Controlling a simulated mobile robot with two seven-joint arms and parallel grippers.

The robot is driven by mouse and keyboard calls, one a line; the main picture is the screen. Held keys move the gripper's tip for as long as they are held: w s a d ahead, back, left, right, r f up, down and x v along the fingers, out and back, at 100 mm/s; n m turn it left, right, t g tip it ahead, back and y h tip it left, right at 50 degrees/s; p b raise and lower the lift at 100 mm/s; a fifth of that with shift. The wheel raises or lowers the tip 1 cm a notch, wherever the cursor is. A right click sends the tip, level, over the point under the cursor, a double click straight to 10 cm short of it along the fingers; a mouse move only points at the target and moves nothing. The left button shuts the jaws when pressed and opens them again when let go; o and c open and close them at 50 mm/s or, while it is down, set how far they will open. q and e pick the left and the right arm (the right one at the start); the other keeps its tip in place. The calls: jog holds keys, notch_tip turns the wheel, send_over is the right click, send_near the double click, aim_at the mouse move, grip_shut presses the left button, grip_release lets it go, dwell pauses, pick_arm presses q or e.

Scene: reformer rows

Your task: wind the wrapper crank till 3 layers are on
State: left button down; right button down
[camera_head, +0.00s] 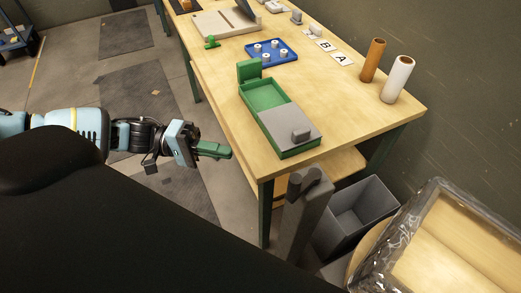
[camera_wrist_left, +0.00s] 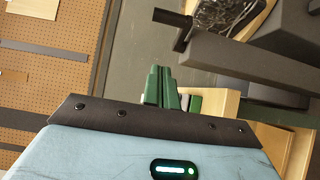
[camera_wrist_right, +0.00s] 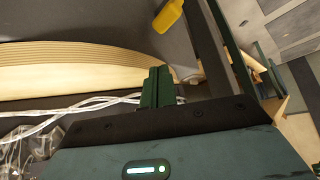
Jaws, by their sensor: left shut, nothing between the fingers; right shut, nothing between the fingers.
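The wrapper's grey post (camera_head: 312,210) stands in front of the bench, with a dark crank handle at its top. In the left wrist view a grey bar (camera_wrist_left: 255,58) carries a dark handle (camera_wrist_left: 172,18). The load under clear film (camera_head: 455,235) sits on a round wooden turntable (camera_head: 368,255) at lower right. My left gripper (camera_head: 222,152) is shut and empty, left of the bench and apart from the crank. My right gripper (camera_wrist_right: 158,78) is outside the head view. It is shut and empty near the turntable's curved edge (camera_wrist_right: 95,65) and whitish film strands (camera_wrist_right: 85,108). The layer count cannot be read.
The wooden bench (camera_head: 220,85) holds a green box (camera_head: 262,95) with a grey lid, a blue tray (camera_head: 288,56), and a brown roll (camera_head: 373,60) and white roll (camera_head: 397,80). A grey bin (camera_head: 355,215) stands behind the post. Floor left of the bench is open.

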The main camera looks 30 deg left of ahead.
pick_arm(q)
jog(key=d+p, duration=0.2)
jog(key=d, duration=1.1)
jog(key=shift+w, duration=0.15)
pick_arm(e)
jog(key=shift+w+d+r, duration=0.1)
jog(key=shift+w+r, duration=0.2)
jog(key=shift+r, duration=0.3)
jog(key=shift+w+d+r, duration=0.1)
jog(key=shift+w+r, duration=0.15)
jog(key=shift+r, duration=0.3)
pick_arm(q)
jog(key=shift+w, duration=0.15)
pick_arm(e)
jog(key=shift+s, duration=0.2)
